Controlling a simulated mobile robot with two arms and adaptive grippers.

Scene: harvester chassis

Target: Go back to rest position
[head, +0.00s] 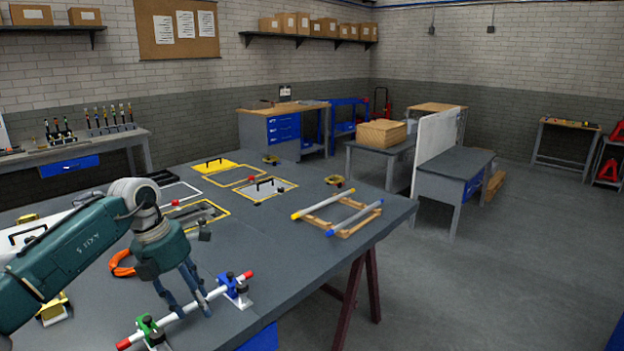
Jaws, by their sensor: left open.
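My left gripper (184,299) comes in from the left on a teal arm. It points down with its fingers apart, over the near part of the grey worktable (262,238). Below and beside it a white rod with red ends (184,312) lies across a green holder (150,330) and a blue holder (234,290). The fingers overlap the rod in the picture; I cannot tell whether they touch it. My right gripper is not in view.
A wooden frame (345,229) with a yellow-ended bar and a blue bar sits at the table's right. Yellow-edged panels (268,190) lie farther back. An orange loop (122,263) is beside my arm. Open floor (480,280) lies to the right.

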